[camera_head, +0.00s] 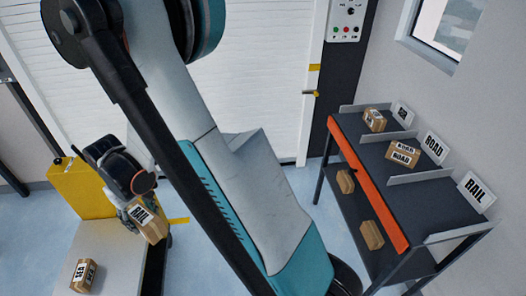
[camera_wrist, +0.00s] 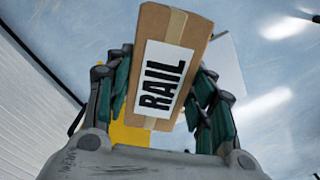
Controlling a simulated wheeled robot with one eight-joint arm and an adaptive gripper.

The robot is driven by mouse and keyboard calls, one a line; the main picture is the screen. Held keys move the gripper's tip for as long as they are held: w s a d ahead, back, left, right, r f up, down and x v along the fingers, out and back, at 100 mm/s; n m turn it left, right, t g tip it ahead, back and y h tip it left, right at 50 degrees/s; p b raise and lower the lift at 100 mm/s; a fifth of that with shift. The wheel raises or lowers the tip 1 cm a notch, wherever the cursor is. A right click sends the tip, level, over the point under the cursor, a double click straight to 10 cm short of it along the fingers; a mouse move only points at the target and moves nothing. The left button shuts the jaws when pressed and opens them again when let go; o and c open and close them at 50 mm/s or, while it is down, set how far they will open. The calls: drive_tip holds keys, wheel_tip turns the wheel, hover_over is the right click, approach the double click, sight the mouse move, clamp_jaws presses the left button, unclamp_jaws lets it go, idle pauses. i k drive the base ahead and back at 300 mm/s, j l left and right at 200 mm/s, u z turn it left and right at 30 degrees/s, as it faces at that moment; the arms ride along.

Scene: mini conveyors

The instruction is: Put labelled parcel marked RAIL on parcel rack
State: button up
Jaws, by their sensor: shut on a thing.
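The parcel marked RAIL (camera_head: 150,222) is a brown box with a white label, and it shows large in the wrist view (camera_wrist: 165,75). My gripper (camera_head: 137,210) is shut on it, with the fingers (camera_wrist: 165,100) on both sides of the box. The parcel is held tilted near the end of the conveyor, at the left of the head view. The parcel rack (camera_head: 400,212) stands at the right, with an orange front edge. Its section beside the RAIL sign (camera_head: 476,192) is bare on the top shelf.
A parcel marked SEA (camera_head: 84,275) lies on the conveyor (camera_head: 112,240) by a yellow block (camera_head: 82,188). ROAD parcels (camera_head: 402,154) and another parcel (camera_head: 375,120) sit in other rack sections. Low dividers (camera_head: 425,174) separate them. Two parcels (camera_head: 371,235) lie on the lower shelf.

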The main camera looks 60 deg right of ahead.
sight(435, 206)
drive_tip(key=z, duration=0.5)
drive_tip(key=k+l+z, duration=0.1)
drive_tip(key=z, duration=0.85)
drive_tip(key=l+z, duration=0.15)
drive_tip(key=z, duration=0.35)
drive_tip(key=k+l+z, duration=0.1)
drive_tip(key=z, duration=0.4)
drive_tip(key=l+z, duration=0.1)
drive_tip(key=z, duration=0.9)
drive_tip(key=l+z, duration=0.1)
drive_tip(key=z, duration=0.4)
drive_tip(key=i, duration=0.05)
